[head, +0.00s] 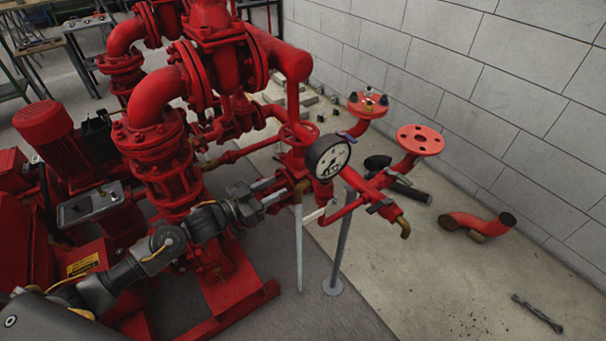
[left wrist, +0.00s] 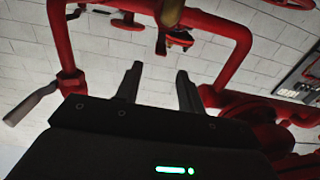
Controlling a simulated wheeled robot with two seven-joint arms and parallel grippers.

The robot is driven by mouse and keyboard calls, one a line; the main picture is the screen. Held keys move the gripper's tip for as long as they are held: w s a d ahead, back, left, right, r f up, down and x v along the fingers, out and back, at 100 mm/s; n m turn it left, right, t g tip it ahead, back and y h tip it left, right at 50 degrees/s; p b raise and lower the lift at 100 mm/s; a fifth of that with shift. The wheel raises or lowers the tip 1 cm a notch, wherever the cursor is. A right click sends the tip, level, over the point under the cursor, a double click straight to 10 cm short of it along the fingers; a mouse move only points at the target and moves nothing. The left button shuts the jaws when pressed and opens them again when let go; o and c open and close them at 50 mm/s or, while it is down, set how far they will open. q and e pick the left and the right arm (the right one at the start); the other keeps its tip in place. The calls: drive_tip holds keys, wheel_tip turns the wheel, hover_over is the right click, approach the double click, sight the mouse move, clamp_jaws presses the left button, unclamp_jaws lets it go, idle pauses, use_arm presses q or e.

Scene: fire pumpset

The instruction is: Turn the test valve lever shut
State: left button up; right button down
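My left gripper (head: 282,190) reaches in from the left at the red pipework, just left of the round pressure gauge (head: 328,157). In the left wrist view its two dark fingers (left wrist: 160,88) stand apart with nothing between them. A pale grey lever (head: 318,214) sticks out low beside the red pipe under the gauge. A grey lever also shows at the left of the left wrist view (left wrist: 32,105), clear of the fingers. A dark handle (head: 380,206) sits by a brass outlet (head: 403,228). I cannot tell for certain which is the test valve lever. My right gripper is not in view.
A red pump assembly (head: 165,165) fills the left. Thin grey support posts (head: 341,245) stand under the pipes. Flanged pipe ends (head: 420,140) rise at right before a block wall (head: 480,80). A loose red elbow (head: 478,224) and a tool (head: 538,314) lie on open floor.

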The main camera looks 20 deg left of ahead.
sight(299, 175)
use_arm(q)
drive_tip(key=p+x, duration=0.1)
drive_tip(key=x, duration=0.7)
drive_tip(key=shift+w+d, duration=0.15)
drive_tip(key=shift+w, duration=0.2)
drive_tip(key=shift+w+d, duration=0.35)
drive_tip(key=shift+w, duration=0.15)
drive_tip(key=shift+w+d, duration=0.1)
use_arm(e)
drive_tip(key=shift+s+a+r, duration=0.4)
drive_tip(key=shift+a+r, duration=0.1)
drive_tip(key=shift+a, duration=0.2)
